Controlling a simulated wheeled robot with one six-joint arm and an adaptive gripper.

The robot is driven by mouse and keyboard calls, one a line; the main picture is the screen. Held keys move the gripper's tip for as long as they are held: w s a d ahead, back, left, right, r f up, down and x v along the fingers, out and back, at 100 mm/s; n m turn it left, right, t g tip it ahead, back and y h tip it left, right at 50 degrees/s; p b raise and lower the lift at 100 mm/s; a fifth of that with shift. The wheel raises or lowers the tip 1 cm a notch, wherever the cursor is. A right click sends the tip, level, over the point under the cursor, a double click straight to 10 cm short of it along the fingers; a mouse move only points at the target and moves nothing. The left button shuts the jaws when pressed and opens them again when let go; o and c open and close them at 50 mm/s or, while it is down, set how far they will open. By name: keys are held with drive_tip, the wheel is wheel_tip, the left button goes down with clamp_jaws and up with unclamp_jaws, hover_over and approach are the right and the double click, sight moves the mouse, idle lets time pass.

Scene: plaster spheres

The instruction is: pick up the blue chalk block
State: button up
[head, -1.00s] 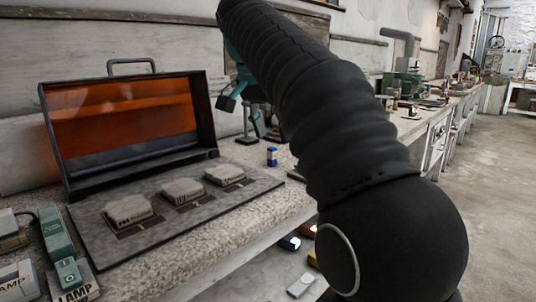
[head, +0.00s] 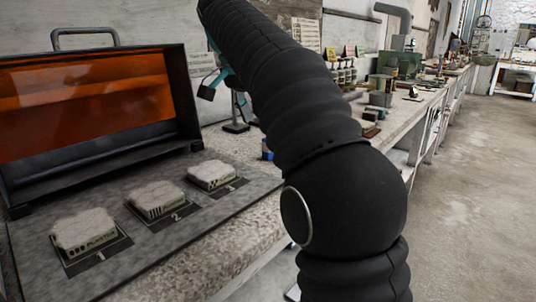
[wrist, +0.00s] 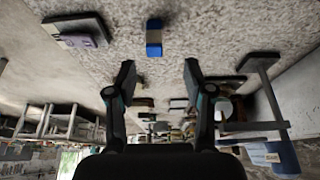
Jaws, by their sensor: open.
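The blue chalk block (head: 266,151) stands on the speckled bench top, partly hidden behind my arm in the head view. My gripper (wrist: 160,80) is open and empty, apart from the block. In the head view only part of the gripper (head: 213,82) shows beyond the arm, above the bench.
A grey board (head: 200,232) with several numbered plaster-topped pieces lies left of the block. An orange-windowed case (head: 190,108) stands behind it.

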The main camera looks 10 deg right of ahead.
drive_tip(key=shift+x, duration=1.25)
drive_tip(key=x, duration=0.1)
drive_tip(key=b+x, duration=0.1)
drive_tip(key=x, duration=0.2)
drive_tip(key=shift+s+d+b, duration=0.3)
drive_tip(key=shift+d+b, duration=0.05)
drive_tip(key=shift+w+d+f, duration=0.2)
drive_tip(key=shift+f, duration=0.3)
clamp_jaws()
